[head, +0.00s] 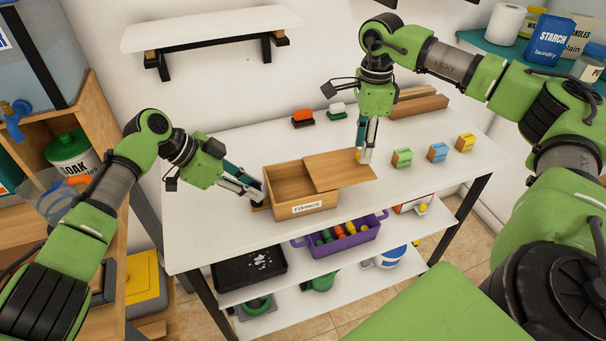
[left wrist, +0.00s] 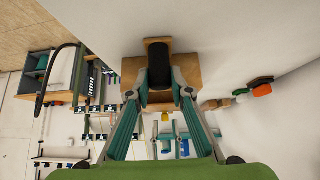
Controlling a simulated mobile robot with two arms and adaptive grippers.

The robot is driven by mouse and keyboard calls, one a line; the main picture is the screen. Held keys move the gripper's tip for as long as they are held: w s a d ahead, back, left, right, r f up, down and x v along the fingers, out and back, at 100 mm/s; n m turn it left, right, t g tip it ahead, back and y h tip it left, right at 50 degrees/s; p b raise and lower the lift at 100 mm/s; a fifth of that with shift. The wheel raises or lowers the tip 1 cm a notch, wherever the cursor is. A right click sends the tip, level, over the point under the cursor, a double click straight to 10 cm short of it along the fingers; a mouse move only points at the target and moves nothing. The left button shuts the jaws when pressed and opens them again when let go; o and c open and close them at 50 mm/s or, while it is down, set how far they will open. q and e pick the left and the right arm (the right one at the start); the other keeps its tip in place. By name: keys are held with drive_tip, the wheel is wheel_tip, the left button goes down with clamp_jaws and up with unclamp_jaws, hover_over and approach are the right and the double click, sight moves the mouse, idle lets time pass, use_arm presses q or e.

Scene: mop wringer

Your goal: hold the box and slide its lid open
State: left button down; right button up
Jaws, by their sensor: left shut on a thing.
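The wooden box (head: 290,213) with a white label stands on the white table. Its left half is uncovered and looks empty. Its flat wooden lid (head: 334,171) is slid to the right and sticks out past the box's right end. My left gripper (head: 261,201) is shut at the box's left end; in the left wrist view its fingers close on a dark part (left wrist: 160,65) of the box (left wrist: 188,78). My right gripper (head: 362,160) points down at the lid's far right part, at or touching it; whether its fingers are open is unclear.
Small green, blue and yellow blocks (head: 438,152) stand on the table (head: 225,225) to the right. Red and white brushes (head: 303,118) and long wooden pieces (head: 418,105) lie at the back. A purple basket (head: 345,240) sits on the shelf below. The front left tabletop is clear.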

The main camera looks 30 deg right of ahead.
use_arm(q)
drive_tip(key=shift+f, duration=0.1)
use_arm(e)
wheel_tip(320, 180, up, 11)
drive_tip(key=shift+f, duration=0.2)
idle(0.5)
use_arm(q)
drive_tip(key=c, duration=1.7)
unclamp_jaws()
